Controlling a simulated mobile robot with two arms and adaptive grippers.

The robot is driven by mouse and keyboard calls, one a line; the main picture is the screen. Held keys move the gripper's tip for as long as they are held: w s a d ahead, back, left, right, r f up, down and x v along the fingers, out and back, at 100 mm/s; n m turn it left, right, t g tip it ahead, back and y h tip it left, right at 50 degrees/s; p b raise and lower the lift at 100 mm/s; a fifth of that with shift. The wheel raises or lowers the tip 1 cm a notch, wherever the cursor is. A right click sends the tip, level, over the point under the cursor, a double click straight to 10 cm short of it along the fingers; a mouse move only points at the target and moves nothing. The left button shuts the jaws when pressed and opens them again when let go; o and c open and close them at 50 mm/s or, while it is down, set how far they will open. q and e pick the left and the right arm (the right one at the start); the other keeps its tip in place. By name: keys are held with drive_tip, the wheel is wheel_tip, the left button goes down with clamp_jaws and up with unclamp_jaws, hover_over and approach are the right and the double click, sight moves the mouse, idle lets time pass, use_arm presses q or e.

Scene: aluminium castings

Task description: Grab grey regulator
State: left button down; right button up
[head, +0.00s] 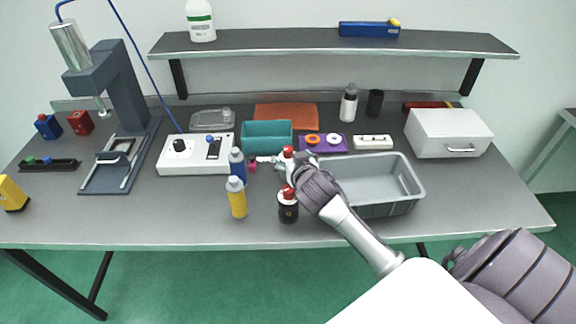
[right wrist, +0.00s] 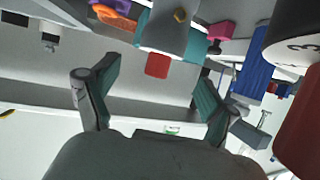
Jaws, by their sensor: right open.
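In the right wrist view a grey rounded body (right wrist: 172,38) with a small brass fitting and a red block-like end shows ahead of my right gripper (right wrist: 158,76). It looks like the grey regulator. The gripper's two fingers are spread apart, with the red end in line with the gap and nothing clamped. In the head view my right gripper (head: 284,165) is over the middle of the bench, in front of the teal bin. A red tip (head: 288,151) shows just beyond it; the rest is largely hidden by the gripper. My left gripper is not in view.
A dark bottle with a red cap (head: 288,207) stands close in front of the gripper. Yellow (head: 237,199) and blue (head: 236,163) bottles stand left. A grey crate (head: 408,203) lies under my right forearm. The teal bin (head: 267,137) and purple holder (head: 335,146) are behind.

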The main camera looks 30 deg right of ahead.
sight(289, 155)
drive_tip(key=p+x, duration=0.1)
drive_tip(key=x, duration=0.3)
drive_tip(key=shift+w+d, duration=0.1)
drive_tip(key=shift+w+d+f, duration=0.1)
drive_tip(key=shift+w+f, duration=0.05)
drive_tip(key=shift+w, duration=0.1)
drive_tip(key=shift+s, duration=0.1)
drive_tip(key=shift+c, duration=0.5)
drive_tip(key=c, duration=0.3)
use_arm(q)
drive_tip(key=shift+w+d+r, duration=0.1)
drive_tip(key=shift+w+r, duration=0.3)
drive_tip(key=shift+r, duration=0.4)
use_arm(e)
clamp_jaws()
